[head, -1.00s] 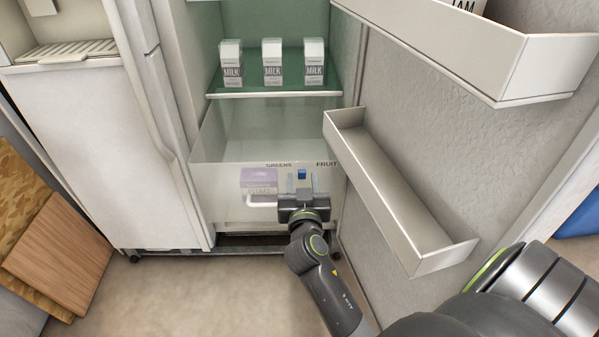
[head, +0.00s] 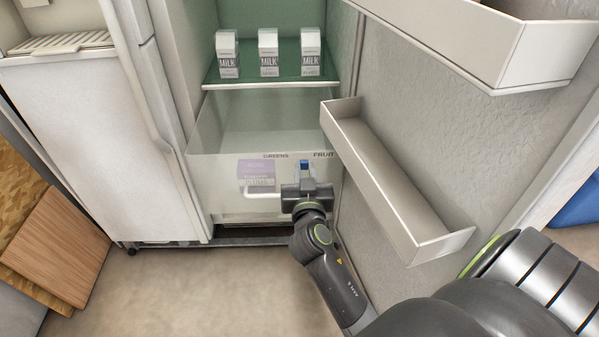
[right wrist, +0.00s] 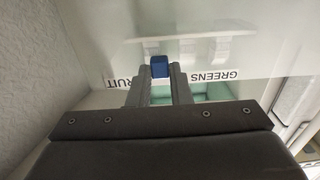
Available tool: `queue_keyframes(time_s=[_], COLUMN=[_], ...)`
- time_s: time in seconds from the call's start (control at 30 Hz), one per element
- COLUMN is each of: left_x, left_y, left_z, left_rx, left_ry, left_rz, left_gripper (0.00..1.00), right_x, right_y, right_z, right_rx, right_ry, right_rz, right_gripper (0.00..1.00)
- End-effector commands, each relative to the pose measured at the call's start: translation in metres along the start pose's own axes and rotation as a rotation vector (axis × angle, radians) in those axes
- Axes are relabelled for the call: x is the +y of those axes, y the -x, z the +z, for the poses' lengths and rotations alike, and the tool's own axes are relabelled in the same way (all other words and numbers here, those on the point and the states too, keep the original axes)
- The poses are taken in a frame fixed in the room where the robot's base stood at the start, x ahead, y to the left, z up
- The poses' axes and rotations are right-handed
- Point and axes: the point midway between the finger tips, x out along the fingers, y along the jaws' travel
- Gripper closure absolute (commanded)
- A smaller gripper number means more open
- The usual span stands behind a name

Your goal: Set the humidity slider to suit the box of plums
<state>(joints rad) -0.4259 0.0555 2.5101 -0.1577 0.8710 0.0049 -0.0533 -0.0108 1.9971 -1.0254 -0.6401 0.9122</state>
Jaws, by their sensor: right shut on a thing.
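The blue slider knob (head: 304,165) is on the clear front of the fridge drawer (head: 215,168), between the labels GREENS (head: 275,156) and FRUIT (head: 324,154). It sits a little nearer FRUIT. My right gripper (head: 305,176) is shut on the knob. The right wrist view shows the blue knob (right wrist: 159,66) between the two fingertips (right wrist: 160,75). The lilac and grey box of plums (head: 257,173) is seen through the drawer front, left of the gripper. My left gripper is not in view.
A white drawer handle (head: 259,194) is just left of the gripper. The open fridge door's lower bin (head: 390,185) stands close on the right. Milk cartons (head: 269,55) stand on the glass shelf above. Wooden boards (head: 62,245) lean at the left.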

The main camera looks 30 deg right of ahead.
Motion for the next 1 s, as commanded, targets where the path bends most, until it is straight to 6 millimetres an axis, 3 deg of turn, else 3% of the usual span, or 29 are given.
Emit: queue_keyframes(time_s=[0.2,0.53,0.57,0.7,1.0], left_x=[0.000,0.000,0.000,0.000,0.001], left_y=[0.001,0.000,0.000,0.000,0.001], left_z=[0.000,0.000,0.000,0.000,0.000], left_rx=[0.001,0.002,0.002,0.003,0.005], left_ry=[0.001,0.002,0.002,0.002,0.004], left_rz=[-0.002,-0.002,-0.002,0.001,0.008], left_gripper=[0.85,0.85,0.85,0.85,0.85], right_x=[0.024,0.027,0.027,0.027,0.026], right_y=[0.000,0.000,0.000,0.000,0.000], right_z=[-0.001,-0.001,-0.001,-0.001,-0.001], right_rx=[0.003,0.000,0.000,0.000,0.000], right_ry=[0.005,0.003,0.004,0.003,0.001], right_rz=[0.001,0.004,0.004,0.003,0.001], right_gripper=[1.00,1.00,0.78,0.60,0.60])
